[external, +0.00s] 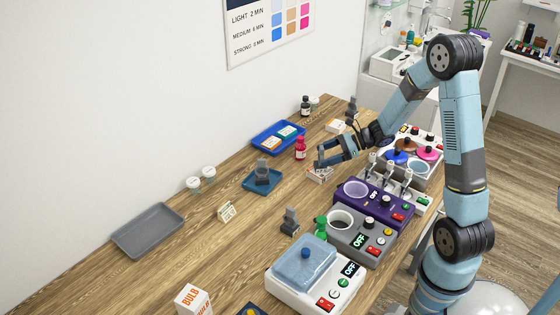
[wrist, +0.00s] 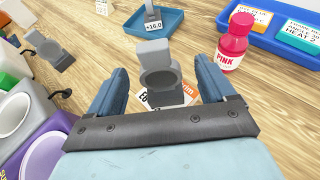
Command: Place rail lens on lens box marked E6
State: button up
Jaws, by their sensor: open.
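My gripper (wrist: 160,92) is open, with its two blue fingers on either side of a grey rail lens (wrist: 160,68) that has a round ring and a block at its top. Gaps show between fingers and lens. A white box with printed lettering (wrist: 147,99) lies under the lens; its mark is partly covered, with only an E clear. The lens appears to stand on it. In the external view my gripper (external: 322,158) is just above this box (external: 320,175). Another grey lens, labelled +16.0 (wrist: 152,20), stands in a blue tray (wrist: 172,22).
More grey lenses stand near the green bottle (external: 290,222) and at the back (external: 351,107). A red PINK bottle (wrist: 233,42) is close to the right finger. A blue tray with cards (external: 262,135) lies behind. Purple and grey devices (external: 375,205) stand at right.

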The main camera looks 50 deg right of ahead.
jog(key=v, duration=1)
jog(key=s+a+r+n+g+h, duration=0.1)
jog(key=s+a+r+n+g, duration=0.3)
jog(key=a+n, duration=0.3)
jog(key=s+a+r+n+g+h, duration=0.1)
jog(key=s+a+r+n+g, duration=0.1)
jog(key=s+a+r+n, duration=0.35)
jog(key=s+a+r+n+t+h, duration=0.1)
jog(key=s+r+n+h, duration=0.2)
jog(key=s+n, duration=0.4)
jog(key=s+a+r+n+t+h, duration=0.1)
jog(key=s+a+r+n+h, duration=0.1)
jog(key=s+n, duration=0.5)
jog(key=shift+s+a+r+h, duration=0.25)
jog(key=shift+r+h, duration=0.3)
jog(key=shift+h, duration=0.65)
jog(key=shift+o, duration=0.4)
jog(key=shift+n, duration=0.25)
